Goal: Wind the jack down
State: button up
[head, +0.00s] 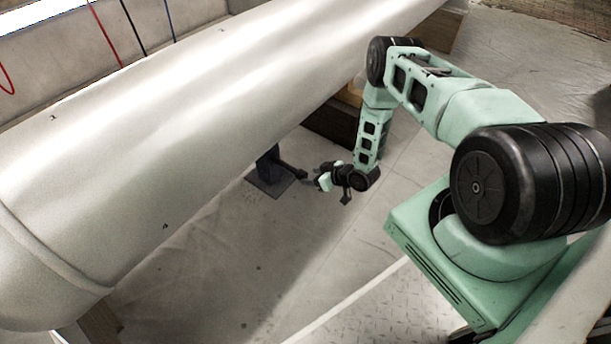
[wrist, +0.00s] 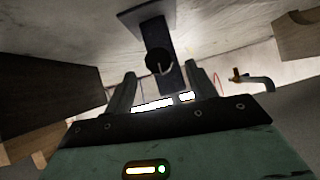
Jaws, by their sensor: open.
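The jack is a dark post (head: 268,162) on a flat square base plate (head: 270,184), standing on the sheeted floor under the large pale cylinder (head: 200,90). A short dark arm sticks out from the post toward my gripper (head: 318,180). In the wrist view the jack's post (wrist: 172,48) and a round black hub (wrist: 158,62) show ahead, between the two fingers of my gripper (wrist: 162,84). The fingers are open, with nothing seen gripped. A bent grey piece with a brownish end (wrist: 250,80) lies right of the fingers; I cannot tell whether it joins the jack.
Wooden blocks (head: 333,122) stand under the cylinder beyond the jack. Wood also shows at both sides in the wrist view, left (wrist: 50,95) and right (wrist: 298,35). The sheeted floor in front of the jack is clear. Thin cables (head: 105,35) hang behind the cylinder.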

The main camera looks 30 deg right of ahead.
jog(key=p+v, duration=0.2)
jog(key=v, duration=0.2)
jog(key=shift+s+d+r+p, duration=0.1)
jog(key=shift+s+r+p, duration=0.1)
jog(key=shift+p, duration=0.15)
dwell(0.3)
